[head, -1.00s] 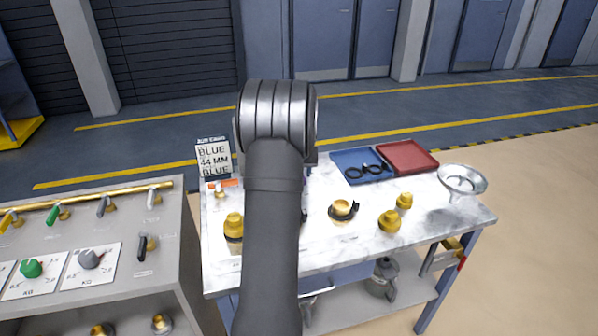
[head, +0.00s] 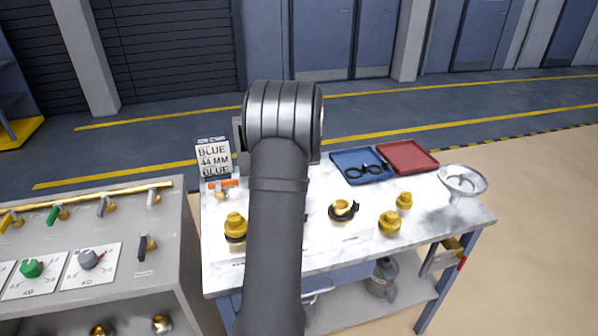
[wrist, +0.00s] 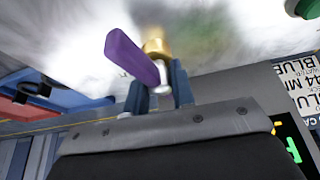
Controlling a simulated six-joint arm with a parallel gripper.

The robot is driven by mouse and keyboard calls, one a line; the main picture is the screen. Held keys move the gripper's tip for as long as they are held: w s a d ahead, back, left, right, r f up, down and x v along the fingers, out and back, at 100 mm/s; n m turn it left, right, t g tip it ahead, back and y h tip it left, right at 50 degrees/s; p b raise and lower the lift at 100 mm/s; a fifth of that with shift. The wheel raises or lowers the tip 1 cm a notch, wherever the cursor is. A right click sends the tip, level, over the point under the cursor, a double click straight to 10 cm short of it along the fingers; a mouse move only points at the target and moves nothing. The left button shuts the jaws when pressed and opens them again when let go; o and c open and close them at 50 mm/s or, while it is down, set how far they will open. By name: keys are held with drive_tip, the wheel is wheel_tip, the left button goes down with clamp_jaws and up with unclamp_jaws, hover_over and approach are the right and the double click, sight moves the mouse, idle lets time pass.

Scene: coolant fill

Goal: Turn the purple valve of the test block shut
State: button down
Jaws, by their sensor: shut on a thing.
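The purple valve handle (wrist: 133,57) shows close up in the wrist view, a flat lever slanting up and left from a white hub. The brass valve body (wrist: 156,40) is behind it. My gripper (wrist: 160,84) has its two blue-grey fingers on either side of the valve's hub and is shut on the valve. In the head view my arm hides my gripper, the purple valve and most of what lies around them.
An orange-handled valve (head: 223,184) and a label sign (head: 213,158) stand at the table's left. Several brass fittings (head: 389,223) stand to the right, with a blue tray (head: 350,155), a red tray (head: 407,157) and a funnel (head: 463,180). A valve panel (head: 120,215) borders the left.

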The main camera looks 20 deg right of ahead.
drive_tip(key=n+y, duration=0.1)
drive_tip(key=n, duration=0.3)
drive_tip(key=shift+n+y, duration=0.3)
drive_tip(key=shift+y, duration=0.1)
drive_tip(key=n+g+y, duration=0.1)
drive_tip(key=n, duration=0.2)
drive_tip(key=shift+n, duration=0.4)
drive_tip(key=n+g+y, duration=0.1)
drive_tip(key=n, duration=0.2)
drive_tip(key=shift+s+n+g+y, duration=0.1)
drive_tip(key=shift+n+g+y, duration=0.4)
drive_tip(key=shift+n, duration=1.5)
drive_tip(key=shift+g, duration=0.3)
drive_tip(key=c, duration=1.2)
unclamp_jaws()
